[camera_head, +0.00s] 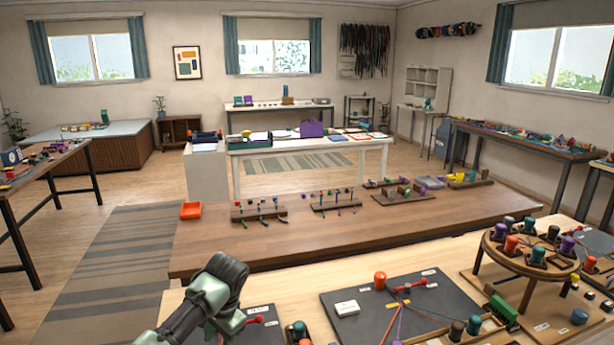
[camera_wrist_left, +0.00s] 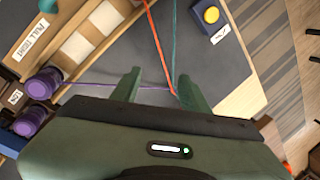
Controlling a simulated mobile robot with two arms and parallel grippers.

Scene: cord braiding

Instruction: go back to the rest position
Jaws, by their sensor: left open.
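My left arm (camera_head: 205,305) comes in at the bottom left of the head view; its fingertips are not clear there. In the left wrist view my left gripper (camera_wrist_left: 160,92) is open, its two green fingers apart. An orange cord (camera_wrist_left: 156,40) and a teal cord (camera_wrist_left: 174,40) run down towards the right finger. A purple cord (camera_wrist_left: 150,87) crosses the gap between the fingers from the left. The cords meet near the right fingertip; whether they touch it I cannot tell. Purple spools (camera_wrist_left: 38,88) stand at the left. My right gripper is not in view.
In the head view a dark board (camera_head: 345,325) with an orange spool (camera_head: 380,278) and cords lies on the near table. A round wooden stand (camera_head: 490,255) with several spools stands at the right. Behind is a brown table (camera_head: 215,245) with pegged racks and an orange tray (camera_head: 190,211).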

